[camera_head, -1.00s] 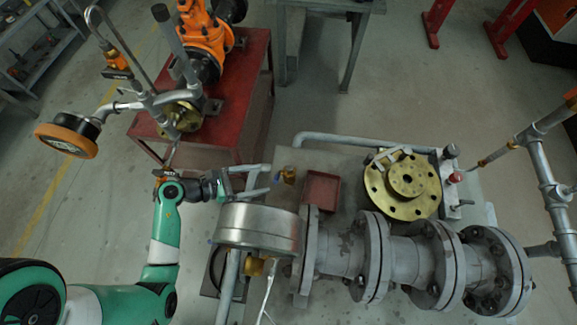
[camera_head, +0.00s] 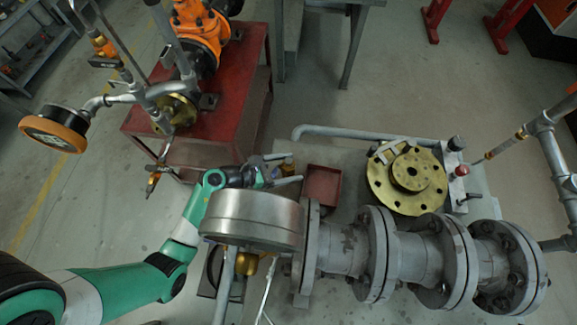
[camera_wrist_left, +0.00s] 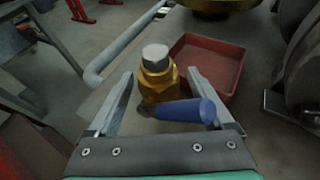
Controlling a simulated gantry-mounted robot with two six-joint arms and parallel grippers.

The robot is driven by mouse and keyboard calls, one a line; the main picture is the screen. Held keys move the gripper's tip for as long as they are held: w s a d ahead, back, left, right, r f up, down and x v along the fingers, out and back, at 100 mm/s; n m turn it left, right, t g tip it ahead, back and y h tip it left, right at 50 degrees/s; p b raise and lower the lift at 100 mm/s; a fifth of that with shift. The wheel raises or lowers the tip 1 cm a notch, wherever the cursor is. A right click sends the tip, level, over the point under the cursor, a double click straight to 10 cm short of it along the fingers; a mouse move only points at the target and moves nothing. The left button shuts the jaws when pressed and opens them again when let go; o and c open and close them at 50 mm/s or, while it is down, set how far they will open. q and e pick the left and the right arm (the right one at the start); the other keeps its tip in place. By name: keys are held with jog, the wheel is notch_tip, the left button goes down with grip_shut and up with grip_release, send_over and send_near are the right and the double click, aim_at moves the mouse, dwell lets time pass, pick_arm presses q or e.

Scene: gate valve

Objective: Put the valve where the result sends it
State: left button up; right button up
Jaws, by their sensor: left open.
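A small brass valve (camera_wrist_left: 157,82) with a grey top and a blue handle (camera_wrist_left: 185,111) stands on the grey bench in the left wrist view. My left gripper (camera_wrist_left: 161,74) is open, with one finger on each side of the valve; I cannot tell whether either touches it. In the head view my left gripper (camera_head: 291,169) reaches in behind the silver gauge housing, and the valve is mostly hidden by its fingers. A red tray (camera_head: 322,186) lies just right of the gripper; it also shows in the left wrist view (camera_wrist_left: 217,58). My right gripper is out of view.
A large silver round housing (camera_head: 252,222) stands close in front of the gripper. Grey flanged pipe (camera_head: 345,250) runs to the right, with a brass flange (camera_head: 407,180) behind it. A red stand (camera_head: 222,115) with an orange valve (camera_head: 200,38) is at the back left.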

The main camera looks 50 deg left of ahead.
aim_at(284, 162)
pick_arm(q)
jog(key=shift+c, duration=0.3)
grip_shut()
dwell(0.4)
jog(key=shift+s+r+p, duration=0.1)
jog(key=shift+r+p, duration=0.25)
jog(key=shift+r, duration=0.2)
notch_tip(284, 162, up, 3)
jog(key=shift+f+p, duration=0.1)
jog(key=shift+p, duration=0.7)
jog(key=s+d+r+p, duration=0.6)
jog(key=s+r, duration=0.3)
jog(key=s, duration=0.3)
jog(key=shift+s+r, duration=0.15)
jog(key=shift+s, duration=0.15)
